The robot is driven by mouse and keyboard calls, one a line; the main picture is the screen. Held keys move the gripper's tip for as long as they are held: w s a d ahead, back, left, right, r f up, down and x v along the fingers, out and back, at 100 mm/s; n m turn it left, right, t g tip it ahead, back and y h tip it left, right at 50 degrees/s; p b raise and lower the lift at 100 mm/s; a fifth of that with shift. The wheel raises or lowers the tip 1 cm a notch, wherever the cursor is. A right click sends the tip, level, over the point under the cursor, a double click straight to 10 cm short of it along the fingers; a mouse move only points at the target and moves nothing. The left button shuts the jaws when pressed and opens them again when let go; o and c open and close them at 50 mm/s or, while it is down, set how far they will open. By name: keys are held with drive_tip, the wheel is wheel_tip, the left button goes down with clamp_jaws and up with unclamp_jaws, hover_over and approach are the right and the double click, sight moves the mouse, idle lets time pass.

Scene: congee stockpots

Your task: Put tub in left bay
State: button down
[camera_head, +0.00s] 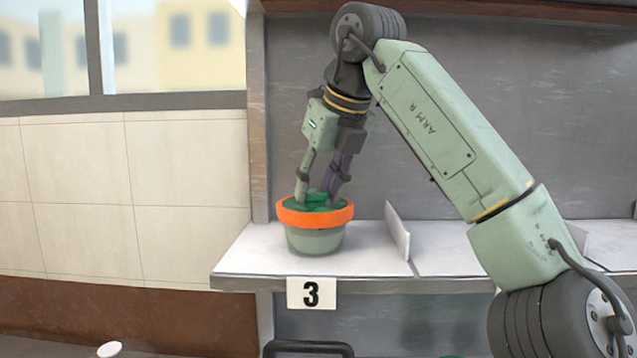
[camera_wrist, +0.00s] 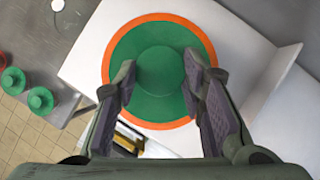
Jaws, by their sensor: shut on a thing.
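The tub (camera_head: 315,238) is grey-green with an orange rim and a green lid. It is upright at the left bay (camera_head: 253,262) of the white shelf, above a label with the number 3. In the head view it seems to touch the shelf, but I cannot tell if any gap is left under it. My gripper (camera_head: 322,196) points down onto the lid and is shut on its raised middle. In the wrist view the tub's green lid (camera_wrist: 135,50) lies between my two fingers (camera_wrist: 160,82). The tub's underside is hidden.
A low white divider (camera_head: 397,231) stands right of the tub, with shelf room between them. The number 3 label (camera_head: 311,293) hangs on the front edge.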

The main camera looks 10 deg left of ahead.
drive_tip(key=c, duration=1)
unclamp_jaws()
drive_tip(key=shift+c, duration=0.2)
drive_tip(key=shift+s+d+r, duration=0.1)
drive_tip(key=shift+r, duration=0.4)
drive_tip(key=v, duration=0.4)
drive_tip(key=shift+s+d+r, duration=0.1)
drive_tip(key=shift+s+d, duration=0.25)
drive_tip(key=shift+d, duration=0.05)
drive_tip(key=s+d+b, duration=0.1)
drive_tip(key=s+d, duration=0.6)
drive_tip(key=s, duration=0.1)
drive_tip(key=shift+d, duration=0.35)
